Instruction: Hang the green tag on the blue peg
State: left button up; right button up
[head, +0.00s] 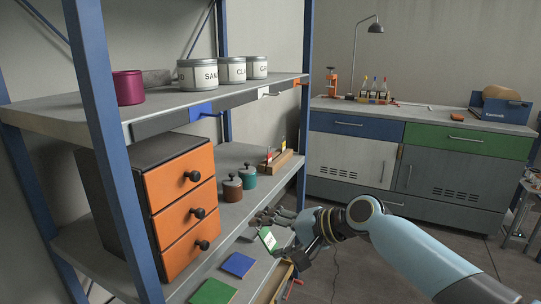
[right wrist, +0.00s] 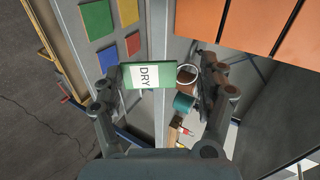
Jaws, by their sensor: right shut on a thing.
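The green tag (head: 268,239) has a white label and hangs tilted at my right gripper (head: 277,220), in front of the lower shelf. In the right wrist view the tag (right wrist: 150,75) reads "DRY" and lies between the fingers of my right gripper (right wrist: 158,78), which is shut on it. The blue peg (head: 207,114) sticks out from a blue plate on the upper shelf's front edge, up and left of the tag and well apart from it. The peg is bare. My left gripper is not in view.
A white peg (head: 268,94) and an orange peg (head: 299,82) share the upper shelf edge. Below stand an orange drawer unit (head: 181,209), a brown jar (head: 232,189) and a teal jar (head: 248,178). Coloured squares, including a blue one (head: 237,265), lie on the lowest shelf.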

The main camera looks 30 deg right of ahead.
jog(key=r+m+t, duration=0.1)
jog(key=r, duration=0.3)
jog(key=s+a+r+m+t+p, duration=0.1)
jog(key=r, duration=0.3)
jog(key=r+t, duration=0.2)
jog(key=r, duration=0.2)
jog(key=shift+s+a+m+h+p, duration=0.2)
jog(key=shift+s+m+h+p, duration=0.1)
jog(key=shift+m+p, duration=0.1)
grip_shut()
jog(key=s+a+r+t+p, duration=0.2)
jog(key=s+r+t, duration=0.15)
jog(key=r, duration=0.85)
pick_arm(q)
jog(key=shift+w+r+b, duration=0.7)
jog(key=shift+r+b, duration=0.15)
jog(key=shift+b, duration=0.7)
pick_arm(e)
jog(key=w+a+f, duration=0.1)
jog(key=w+a, duration=0.4)
jog(key=w, duration=0.2)
jog(key=shift+w+a+f+g+y, duration=0.2)
jog(key=shift+w+a+g+y, duration=0.15)
jog(key=shift+a+y, duration=0.05)
